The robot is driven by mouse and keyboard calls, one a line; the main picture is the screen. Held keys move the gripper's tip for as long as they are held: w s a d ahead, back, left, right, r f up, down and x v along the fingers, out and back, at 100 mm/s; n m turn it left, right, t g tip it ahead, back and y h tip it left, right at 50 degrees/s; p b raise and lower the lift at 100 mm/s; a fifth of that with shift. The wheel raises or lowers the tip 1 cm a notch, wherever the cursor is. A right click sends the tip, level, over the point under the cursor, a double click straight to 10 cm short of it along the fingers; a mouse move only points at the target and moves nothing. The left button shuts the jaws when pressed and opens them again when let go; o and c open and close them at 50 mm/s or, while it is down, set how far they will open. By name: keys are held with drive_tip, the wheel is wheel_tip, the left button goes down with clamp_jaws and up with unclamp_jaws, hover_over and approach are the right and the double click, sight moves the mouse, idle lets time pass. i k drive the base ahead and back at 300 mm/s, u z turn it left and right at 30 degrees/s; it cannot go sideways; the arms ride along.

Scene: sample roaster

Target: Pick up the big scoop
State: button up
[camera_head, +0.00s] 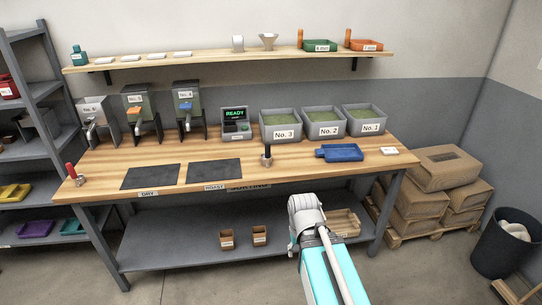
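No label in view names a big scoop, and I cannot tell for sure which thing it is. A small metal tool with an upright black handle (267,154) stands on the wooden bench (230,172), right of the dark mats. A tool with a red handle (73,173) stands at the bench's front left corner. A flat blue tray-like piece (341,152) with a short handle on its left lies right of the black-handled tool. My turquoise and white arm is low in front of the bench, apart from these things. My gripper's fingers do not show.
Grey bins No. 3 (281,125), No. 2 (320,123) and No. 1 (364,120) line the bench's back right. Dispensers stand at the back left. A wall shelf (220,60) hangs above. Boxes (440,168) and a black bin (505,245) stand right. Floor left of my arm is clear.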

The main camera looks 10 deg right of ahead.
sight(267, 152)
drive_tip(key=i, duration=0.9)
drive_tip(key=u, duration=0.05)
